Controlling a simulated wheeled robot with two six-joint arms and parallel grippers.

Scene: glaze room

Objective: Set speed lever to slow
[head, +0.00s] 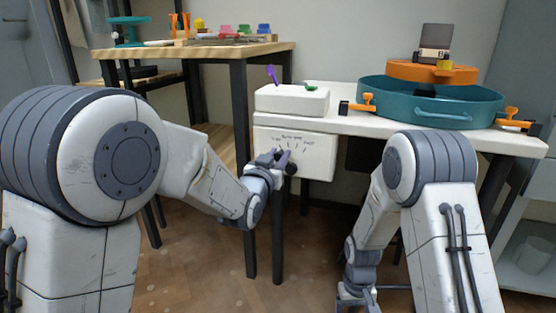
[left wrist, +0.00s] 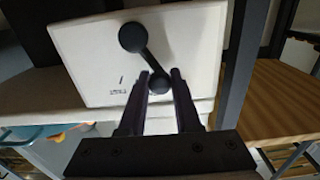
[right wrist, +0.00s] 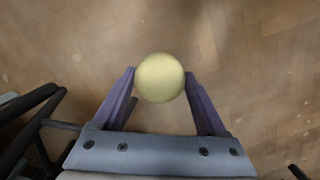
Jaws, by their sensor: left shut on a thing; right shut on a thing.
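The speed lever (left wrist: 147,62) is a dark arm with a round pivot and a round end knob, on the white control box (head: 320,157). The lever's end knob (left wrist: 160,85) lies between the fingertips of my left gripper (left wrist: 160,76), which is shut on it. In the head view my left gripper (head: 279,160) is at the box's front, covering part of the lever and dial. The marks of the dial (head: 293,143) show above it; the lettering is too small to read surely. My right gripper (right wrist: 160,82) is shut on a round pale yellow thing (right wrist: 160,77) above the floor.
The box hangs under the front of a white table (head: 360,124) bearing a teal basin (head: 430,108) with an orange wheel (head: 432,72), and a white block (head: 291,101) with a purple tool. A wooden table (head: 195,50) stands behind left. Dark table legs stand near my left arm.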

